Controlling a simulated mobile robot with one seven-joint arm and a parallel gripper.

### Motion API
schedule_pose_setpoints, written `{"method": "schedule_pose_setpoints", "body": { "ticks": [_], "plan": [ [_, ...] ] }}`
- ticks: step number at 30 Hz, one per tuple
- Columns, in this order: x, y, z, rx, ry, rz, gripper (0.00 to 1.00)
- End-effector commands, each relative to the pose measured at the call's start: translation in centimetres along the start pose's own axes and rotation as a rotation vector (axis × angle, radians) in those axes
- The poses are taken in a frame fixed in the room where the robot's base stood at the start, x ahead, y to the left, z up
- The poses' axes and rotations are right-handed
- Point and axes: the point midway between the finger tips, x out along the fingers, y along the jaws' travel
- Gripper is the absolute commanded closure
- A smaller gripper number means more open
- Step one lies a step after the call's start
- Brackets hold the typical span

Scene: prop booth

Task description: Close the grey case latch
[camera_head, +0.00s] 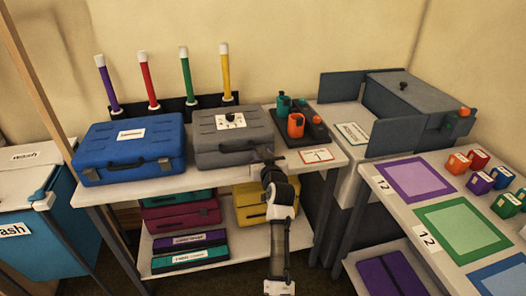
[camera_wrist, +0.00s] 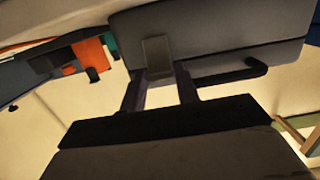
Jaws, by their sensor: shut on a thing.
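The grey case (camera_head: 205,129) lies with its lid down on the left table, and its front also fills the top of the wrist view (camera_wrist: 225,30). Its latch (camera_wrist: 157,52) is a small grey plate on the case front, beside the dark handle (camera_wrist: 235,76). My gripper (camera_head: 266,154) is at the right part of the case front. In the wrist view my gripper's two dark fingers (camera_wrist: 160,80) stand either side of the latch's end and are shut on it. In the head view my gripper hides the latch.
A blue case (camera_head: 130,158) stands left of the grey case. A dark holder with an orange cup (camera_head: 296,125) and a numbered card (camera_head: 318,155) are to the right. Coloured sticks stand behind. Several cases fill the shelf below. Floor in front is clear around my arm.

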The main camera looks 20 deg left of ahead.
Motion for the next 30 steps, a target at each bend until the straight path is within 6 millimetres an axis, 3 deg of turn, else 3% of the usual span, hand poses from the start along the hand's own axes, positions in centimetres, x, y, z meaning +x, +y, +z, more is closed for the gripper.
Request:
{"method": "schedule_pose_setpoints", "body": {
  "ticks": [2, 18, 19, 23, 24, 30],
  "plan": [
    [0.08, -0.01, -1.0, 0.0, -0.04, -0.001, 0.92],
    [0.35, 0.0, -0.59, 0.0, -0.113, 0.001, 0.92],
    [0.35, 0.0, -0.59, 0.0, -0.113, 0.001, 0.68],
    [0.35, 0.0, -0.59, 0.0, -0.113, 0.001, 0.51],
    [0.35, 0.01, -0.59, 0.0, -0.113, 0.001, 0.47],
    [0.35, 0.01, -0.6, 0.0, -0.112, 0.001, 0.47]
  ]
}}
